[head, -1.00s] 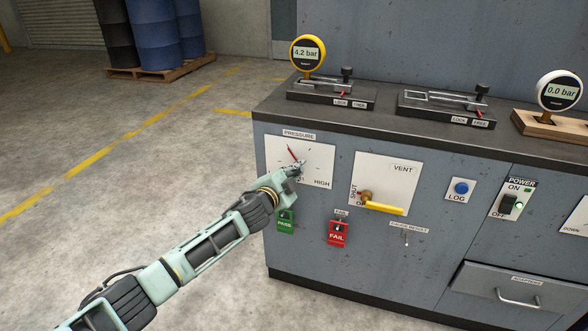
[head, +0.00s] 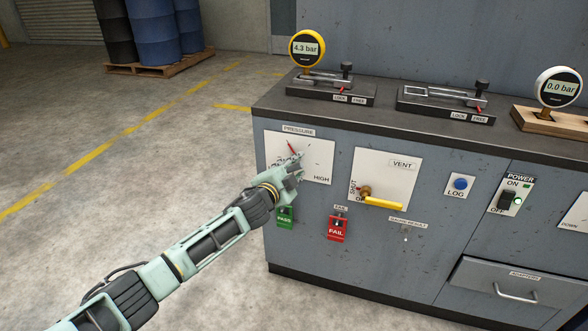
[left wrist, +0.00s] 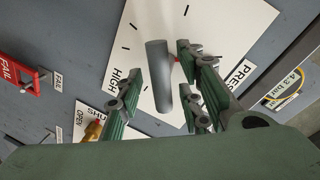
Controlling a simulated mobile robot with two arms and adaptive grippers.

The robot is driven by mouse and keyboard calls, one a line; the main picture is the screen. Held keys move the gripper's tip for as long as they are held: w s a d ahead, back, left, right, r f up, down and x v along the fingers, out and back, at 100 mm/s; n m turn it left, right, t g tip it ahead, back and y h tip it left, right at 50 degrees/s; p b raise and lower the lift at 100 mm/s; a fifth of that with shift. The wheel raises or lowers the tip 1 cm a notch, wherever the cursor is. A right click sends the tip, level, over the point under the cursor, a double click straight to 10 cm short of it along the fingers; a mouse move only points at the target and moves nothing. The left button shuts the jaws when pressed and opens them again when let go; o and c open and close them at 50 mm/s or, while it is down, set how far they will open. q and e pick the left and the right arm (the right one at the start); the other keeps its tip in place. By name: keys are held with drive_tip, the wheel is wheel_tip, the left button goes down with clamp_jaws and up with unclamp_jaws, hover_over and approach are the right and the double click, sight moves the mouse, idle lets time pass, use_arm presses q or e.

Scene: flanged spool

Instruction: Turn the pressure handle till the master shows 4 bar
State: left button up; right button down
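The yellow round gauge (head: 307,49) on the bench top reads 4.3 bar. The white pressure plate (head: 318,174) is on the bench front, with a red pointer (head: 292,148) on its upper left part. My left gripper (head: 303,160) is in front of this plate and hides much of the handle in the head view. In the left wrist view the grey, rod-like pressure handle (left wrist: 160,80) stands between the green fingers of my left gripper (left wrist: 157,88). The fingers are apart, with a gap visible on each side of the handle. My right gripper is not in view.
The vent plate with its yellow lever (head: 383,204) is just right of the pressure plate. Green PASS (head: 285,216) and red FAIL (head: 338,228) tags hang below. A white-rimmed gauge (head: 558,87) reads 0.0 bar.

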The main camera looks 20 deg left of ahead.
use_arm(q)
drive_tip(key=v, duration=1.2)
idle(0.4)
